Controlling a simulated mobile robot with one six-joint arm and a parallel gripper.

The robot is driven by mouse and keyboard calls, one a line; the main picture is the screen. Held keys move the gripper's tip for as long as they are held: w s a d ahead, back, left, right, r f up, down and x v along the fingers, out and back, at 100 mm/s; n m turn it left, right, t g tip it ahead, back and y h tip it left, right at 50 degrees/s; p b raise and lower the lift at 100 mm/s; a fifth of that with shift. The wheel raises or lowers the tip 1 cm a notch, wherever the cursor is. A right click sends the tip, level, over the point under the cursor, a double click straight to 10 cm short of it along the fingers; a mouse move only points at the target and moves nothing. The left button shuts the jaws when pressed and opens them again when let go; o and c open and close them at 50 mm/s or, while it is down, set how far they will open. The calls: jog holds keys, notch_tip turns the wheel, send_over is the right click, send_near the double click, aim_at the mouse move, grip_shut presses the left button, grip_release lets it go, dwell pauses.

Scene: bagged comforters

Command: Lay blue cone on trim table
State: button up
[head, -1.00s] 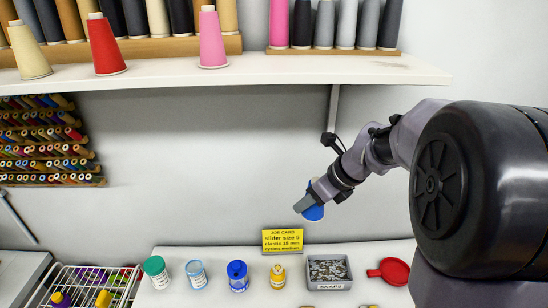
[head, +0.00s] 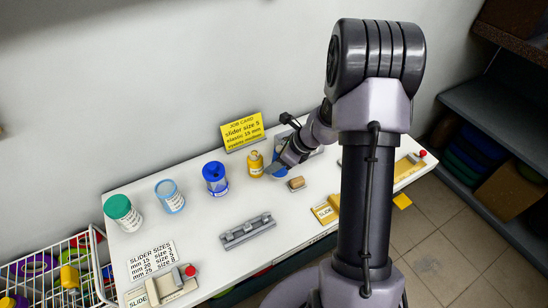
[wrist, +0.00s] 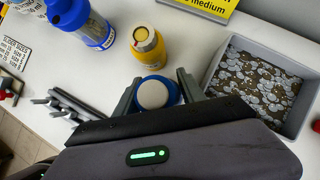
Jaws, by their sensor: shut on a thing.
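The blue cone (wrist: 168,81) is between my gripper's fingers in the wrist view, seen end-on with a pale round end facing the camera. My gripper (wrist: 156,92) is shut on it. In the head view my gripper (head: 275,168) is over the back middle of the white trim table (head: 205,250), and only a little of the blue cone (head: 282,157) shows. Whether the cone touches the table top I cannot tell.
A yellow bottle (head: 255,164) stands just left of my gripper, with a blue canister (head: 215,178) farther left. The grey snaps tray (wrist: 258,85) is close on the right. A tan block (head: 297,183) and a grey rack (head: 247,231) lie nearer the front.

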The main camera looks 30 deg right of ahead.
jog(key=shift+f+b, duration=0.85)
jog(key=shift+f, duration=0.45)
jog(key=shift+f+b, duration=0.6)
jog(key=o, duration=2.2)
jog(key=shift+r, duration=0.15)
jog(key=shift+w+a+r+p+v, duration=0.1)
jog(key=shift+p+v, duration=0.75)
jog(key=shift+v, duration=0.25)
jog(key=shift+w+a+r+p+v, duration=0.1)
jog(key=shift+p+v, duration=0.75)
jog(key=shift+v, duration=0.2)
jog(key=shift+w+a+r+p+v, duration=0.1)
jog(key=shift+w+p+v, duration=0.05)
jog(key=shift+p+v, duration=0.85)
jog(key=shift+s, duration=0.1)
